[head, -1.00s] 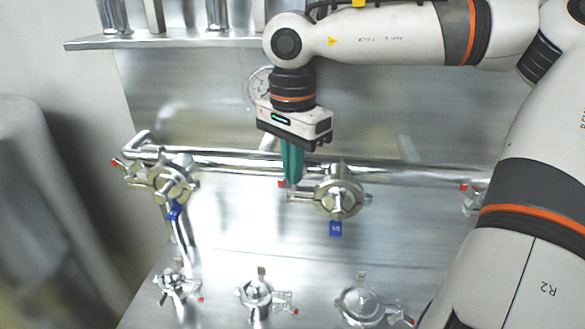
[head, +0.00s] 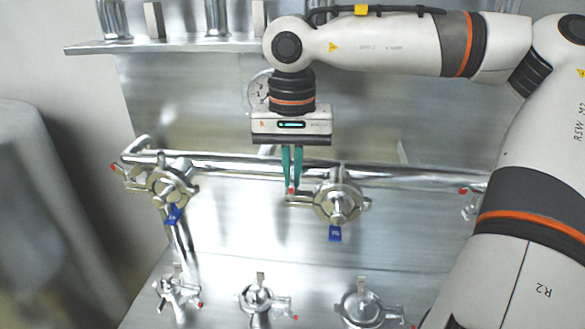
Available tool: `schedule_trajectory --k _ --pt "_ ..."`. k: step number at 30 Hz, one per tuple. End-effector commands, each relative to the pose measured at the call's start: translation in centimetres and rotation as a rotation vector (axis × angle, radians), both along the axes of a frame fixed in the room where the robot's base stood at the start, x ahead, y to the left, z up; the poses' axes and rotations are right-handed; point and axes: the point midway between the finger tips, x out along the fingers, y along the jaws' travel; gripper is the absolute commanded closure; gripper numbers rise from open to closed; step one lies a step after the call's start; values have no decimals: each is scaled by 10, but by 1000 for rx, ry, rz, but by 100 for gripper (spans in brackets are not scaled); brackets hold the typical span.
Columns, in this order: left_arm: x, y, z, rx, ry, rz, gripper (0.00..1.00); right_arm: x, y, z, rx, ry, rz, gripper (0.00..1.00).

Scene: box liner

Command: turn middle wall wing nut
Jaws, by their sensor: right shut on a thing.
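The middle wall clamp (head: 338,203) is a round metal fitting on the horizontal pipe, with a blue tag (head: 335,233) hanging below it. Its wing nut (head: 291,191), marked red, sticks out on the clamp's left side. My right gripper (head: 291,187) points down from above, and its two green fingers are shut on the wing nut, with the red mark between the fingertips. The fingers partly hide the nut. My left gripper is not in view.
Another wall clamp (head: 172,186) with a blue tag is at the left, and one more (head: 471,203) is partly hidden at the right. Several clamps (head: 257,298) stand on the lower surface. A gauge (head: 260,88) is behind my right wrist. A shelf (head: 180,42) runs above.

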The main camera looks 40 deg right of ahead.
Motion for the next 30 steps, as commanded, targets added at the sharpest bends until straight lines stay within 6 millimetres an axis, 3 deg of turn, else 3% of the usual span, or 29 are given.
schedule_trajectory --k 17,18,21,30 --pt "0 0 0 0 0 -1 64 0 0 0 0 0 29 100" --pt "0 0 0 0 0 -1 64 0 0 0 0 0 29 87" --pt "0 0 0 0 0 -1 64 0 0 0 0 0 28 72" --pt "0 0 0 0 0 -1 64 0 0 1 -1 1 28 72"
